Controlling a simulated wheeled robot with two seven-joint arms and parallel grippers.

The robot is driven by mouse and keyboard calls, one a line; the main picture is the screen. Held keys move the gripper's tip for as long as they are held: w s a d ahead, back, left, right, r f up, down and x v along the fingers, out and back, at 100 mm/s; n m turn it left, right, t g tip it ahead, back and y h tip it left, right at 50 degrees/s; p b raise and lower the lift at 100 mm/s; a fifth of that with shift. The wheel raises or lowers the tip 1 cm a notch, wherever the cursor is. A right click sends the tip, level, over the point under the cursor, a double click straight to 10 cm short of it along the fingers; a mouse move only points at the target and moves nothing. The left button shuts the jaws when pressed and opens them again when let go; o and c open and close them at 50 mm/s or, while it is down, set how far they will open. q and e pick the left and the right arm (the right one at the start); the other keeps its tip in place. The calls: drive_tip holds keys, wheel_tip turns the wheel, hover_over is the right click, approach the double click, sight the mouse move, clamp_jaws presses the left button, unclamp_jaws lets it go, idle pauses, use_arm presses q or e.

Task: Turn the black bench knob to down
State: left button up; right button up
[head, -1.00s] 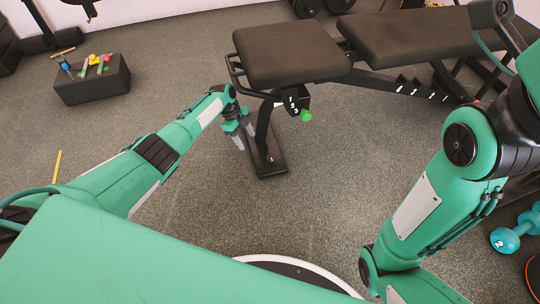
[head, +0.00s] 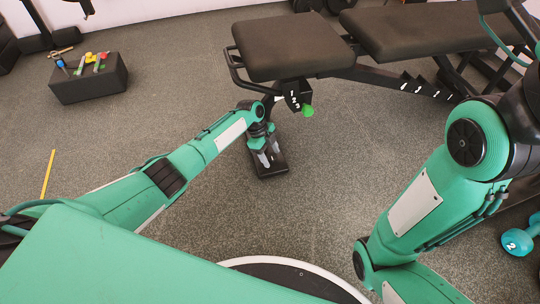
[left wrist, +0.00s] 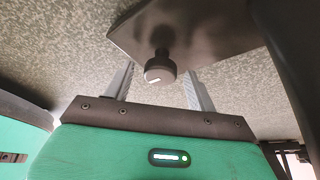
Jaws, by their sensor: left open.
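The black bench knob (left wrist: 160,68) shows in the left wrist view, a short round knob with a small pale mark on its face. It stands out from a dark plate (left wrist: 190,28). My left gripper (left wrist: 157,76) is open, with one grey finger on each side of the knob in the picture; I cannot tell whether they touch it. In the head view my left gripper (head: 269,160) is in front of the dark foot plate (head: 270,171) of the bench post and hides the knob. My right gripper is out of view.
The black padded bench (head: 292,47) stands above, with a numbered bracket and a green knob (head: 308,110). A dark box (head: 92,84) with several small coloured items is at the left. A teal dumbbell (head: 518,241) lies at the right. The middle floor is clear.

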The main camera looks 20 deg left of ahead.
use_arm(q)
drive_tip(key=c, duration=1)
